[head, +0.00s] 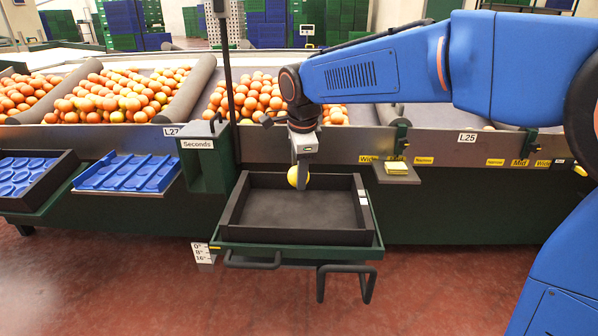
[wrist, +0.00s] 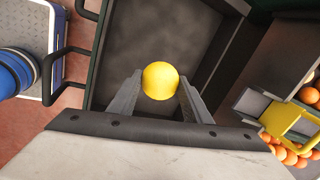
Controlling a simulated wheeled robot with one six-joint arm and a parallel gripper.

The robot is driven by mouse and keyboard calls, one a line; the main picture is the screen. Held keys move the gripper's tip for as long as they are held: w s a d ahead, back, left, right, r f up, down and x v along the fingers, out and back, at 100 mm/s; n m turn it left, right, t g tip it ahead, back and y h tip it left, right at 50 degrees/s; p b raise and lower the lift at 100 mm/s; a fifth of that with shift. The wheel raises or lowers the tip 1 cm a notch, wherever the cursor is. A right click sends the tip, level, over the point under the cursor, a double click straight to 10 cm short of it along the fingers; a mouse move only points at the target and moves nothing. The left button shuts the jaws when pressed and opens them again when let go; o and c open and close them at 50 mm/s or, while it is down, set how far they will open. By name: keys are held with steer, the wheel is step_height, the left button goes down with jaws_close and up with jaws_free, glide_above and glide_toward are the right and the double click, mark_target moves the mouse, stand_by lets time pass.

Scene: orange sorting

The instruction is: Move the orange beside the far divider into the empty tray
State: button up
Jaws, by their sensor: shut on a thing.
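My gripper (head: 301,168) is shut on a yellow-orange fruit (head: 295,176), the orange. It hangs above the empty tray (head: 240,206), a dark open box with a bare floor. In the wrist view the orange (wrist: 160,80) sits between the two fingertips, with the tray floor (wrist: 140,35) behind it. The fingers hide part of the orange in the head view. I cannot tell its exact height above the tray floor.
Several oranges (head: 120,95) lie on the sloped bins behind, split by a grey roller divider (head: 190,90). Left are a green "Seconds" box (head: 206,160) and blue trays (head: 128,172).

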steer(key=shift+w, duration=0.2)
steer(key=shift+f, duration=4.25)
steer(key=shift+f, duration=1.95)
steer(key=o, duration=1.7)
steer(key=shift+c, duration=0.2)
steer(key=shift+r, duration=0.2)
steer(key=shift+v, duration=1.2)
